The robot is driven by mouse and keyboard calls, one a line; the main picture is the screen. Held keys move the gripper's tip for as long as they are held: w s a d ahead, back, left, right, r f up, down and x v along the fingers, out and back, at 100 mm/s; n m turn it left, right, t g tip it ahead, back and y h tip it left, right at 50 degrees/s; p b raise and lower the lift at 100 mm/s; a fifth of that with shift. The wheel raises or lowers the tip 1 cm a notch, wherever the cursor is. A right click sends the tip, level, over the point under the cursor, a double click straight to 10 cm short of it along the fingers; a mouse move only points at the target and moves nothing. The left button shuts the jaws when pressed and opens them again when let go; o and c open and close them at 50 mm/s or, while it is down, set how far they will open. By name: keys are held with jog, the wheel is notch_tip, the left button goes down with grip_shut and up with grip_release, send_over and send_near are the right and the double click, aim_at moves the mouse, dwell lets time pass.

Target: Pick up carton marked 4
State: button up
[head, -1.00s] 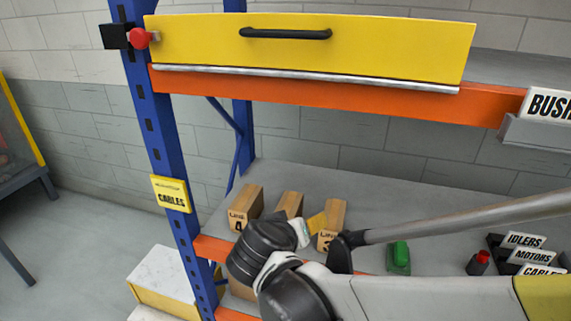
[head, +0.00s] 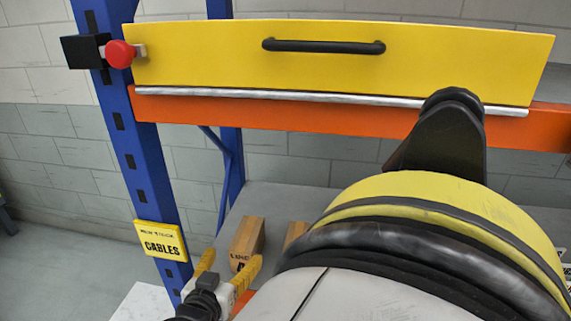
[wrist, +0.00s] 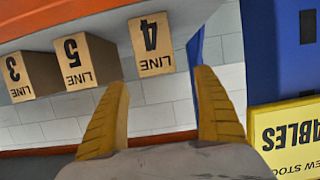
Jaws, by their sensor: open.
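The carton marked 4 (wrist: 151,45) is a brown box with a "LINE 4" label, seen upside down in the wrist view. It lies ahead of my gripper (wrist: 162,82), between the lines of the two yellow fingers, with space between fingertips and box. In the head view this carton (head: 248,238) is the leftmost on the lower shelf, its label partly cut off by a finger. My gripper (head: 230,266) is open and empty just in front of it.
Cartons marked 5 (wrist: 87,60) and 3 (wrist: 30,75) stand beside it in a row. A blue upright (head: 150,170) with a yellow CABLES sign (head: 161,240) is on the left. A yellow panel (head: 330,65) with a black handle is above. My arm hides much of the shelf.

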aim_at(247, 233)
jog(key=x, duration=0.4)
jog(key=shift+w+d+b, duration=0.15)
jog(key=shift+w+b, duration=0.1)
jog(key=shift+b, duration=0.15)
jog(key=b+x, duration=0.1)
jog(key=x, duration=0.4)
jog(key=shift+w+r+b, duration=0.1)
jog(key=shift+w+b, duration=0.3)
jog(key=shift+s+r, duration=0.1)
jog(key=shift+c, duration=0.9)
jog(key=c, duration=1.3)
